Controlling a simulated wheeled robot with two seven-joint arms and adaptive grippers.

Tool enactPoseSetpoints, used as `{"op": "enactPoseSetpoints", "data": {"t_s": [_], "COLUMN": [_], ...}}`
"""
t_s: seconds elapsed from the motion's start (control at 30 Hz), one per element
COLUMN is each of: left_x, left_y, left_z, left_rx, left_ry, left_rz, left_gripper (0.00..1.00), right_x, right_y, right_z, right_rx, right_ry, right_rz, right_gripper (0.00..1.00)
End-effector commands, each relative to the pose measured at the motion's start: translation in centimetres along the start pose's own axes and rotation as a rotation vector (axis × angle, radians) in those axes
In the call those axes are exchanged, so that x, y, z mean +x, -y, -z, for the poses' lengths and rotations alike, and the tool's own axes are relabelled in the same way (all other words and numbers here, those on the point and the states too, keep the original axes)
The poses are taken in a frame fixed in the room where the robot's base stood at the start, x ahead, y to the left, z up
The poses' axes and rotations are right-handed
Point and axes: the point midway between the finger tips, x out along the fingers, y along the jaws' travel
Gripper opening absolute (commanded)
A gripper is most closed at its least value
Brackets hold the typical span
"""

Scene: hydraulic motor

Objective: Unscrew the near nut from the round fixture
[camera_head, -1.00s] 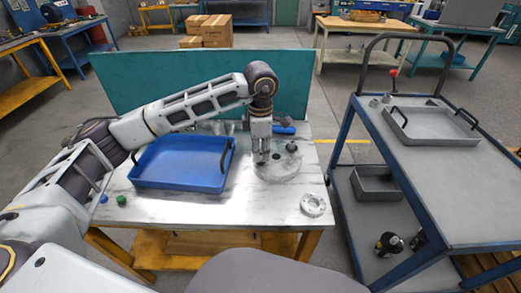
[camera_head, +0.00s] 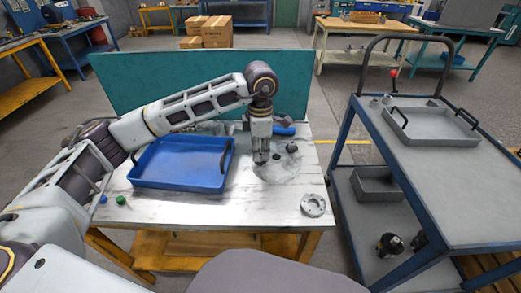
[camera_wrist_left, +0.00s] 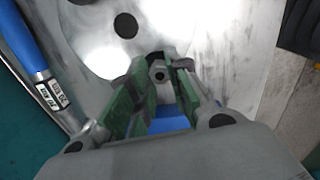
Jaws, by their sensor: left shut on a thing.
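The round fixture (camera_head: 279,174) is a flat pale grey disc on the table, to the right of the blue tray. My left gripper (camera_head: 261,158) points straight down over its left part. In the left wrist view, the green-padded fingers of this gripper (camera_wrist_left: 158,84) are shut on a small dark nut (camera_wrist_left: 158,73), with its hole showing between the tips. The gripper hides most of this nut in the head view. A second dark piece (camera_head: 292,147) stands on the fixture at the right. My right gripper is not in view.
A blue tray (camera_head: 139,177) with black handles stands left of the fixture. A blue-handled tool (camera_head: 284,131) lies behind it. A pale flange ring (camera_head: 313,205) lies at the front right. A green cap (camera_head: 121,200) is at the front left. A grey cart (camera_head: 460,185) stands to the right.

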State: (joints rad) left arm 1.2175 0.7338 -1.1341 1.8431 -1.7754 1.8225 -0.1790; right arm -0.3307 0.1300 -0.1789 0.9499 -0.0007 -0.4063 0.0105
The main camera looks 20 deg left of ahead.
Motion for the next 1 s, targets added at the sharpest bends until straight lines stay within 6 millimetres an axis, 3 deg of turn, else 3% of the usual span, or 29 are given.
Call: {"op": "enactPoseSetpoints", "data": {"t_s": [1.0], "left_x": [-0.13], "left_y": [-0.12], "left_z": [0.09], "left_rx": [-0.491], "left_ry": [-0.002], "left_rz": [-0.002], "left_gripper": [0.00], "right_x": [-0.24], "right_y": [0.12], "right_z": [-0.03], "right_rx": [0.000], "right_ry": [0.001], "right_rz": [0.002], "right_gripper": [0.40]}}
